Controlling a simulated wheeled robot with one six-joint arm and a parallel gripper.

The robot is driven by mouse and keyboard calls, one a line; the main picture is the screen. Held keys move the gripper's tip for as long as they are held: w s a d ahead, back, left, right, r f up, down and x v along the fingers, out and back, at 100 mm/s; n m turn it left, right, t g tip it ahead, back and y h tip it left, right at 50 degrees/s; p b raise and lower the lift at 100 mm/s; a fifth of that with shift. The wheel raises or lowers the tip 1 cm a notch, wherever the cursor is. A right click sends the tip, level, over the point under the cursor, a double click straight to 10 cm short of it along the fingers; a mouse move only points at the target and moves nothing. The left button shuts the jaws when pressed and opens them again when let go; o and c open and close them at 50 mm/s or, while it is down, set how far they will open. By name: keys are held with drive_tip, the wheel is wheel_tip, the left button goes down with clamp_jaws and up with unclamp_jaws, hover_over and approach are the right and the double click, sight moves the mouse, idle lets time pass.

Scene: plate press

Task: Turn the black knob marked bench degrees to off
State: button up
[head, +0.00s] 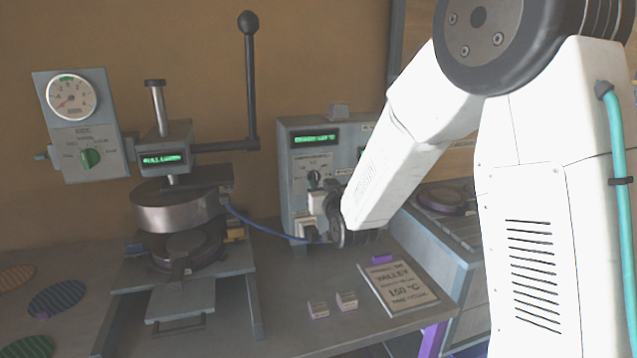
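A grey control box (292,150) stands at the back of the bench, with a lit green display (315,139) near its top. A small black knob (314,179) sits on its front panel below the display. The lettering around the knob is too small to read, so its setting cannot be told. My arm reaches in from the right. My gripper (311,218) is in front of the box's lower part, just below the knob. My wrist hides the box's right part. Its fingers are small and dark here, so I cannot tell whether they are open or touching anything.
A press (180,210) with a long upright lever (250,80) stands left of the box. A blue cable (262,228) runs to the box. A card (397,288) and small blocks (347,300) lie in front.

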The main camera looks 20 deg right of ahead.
sight(315, 179)
drive_tip(key=shift+w, duration=1.45)
clamp_jaws()
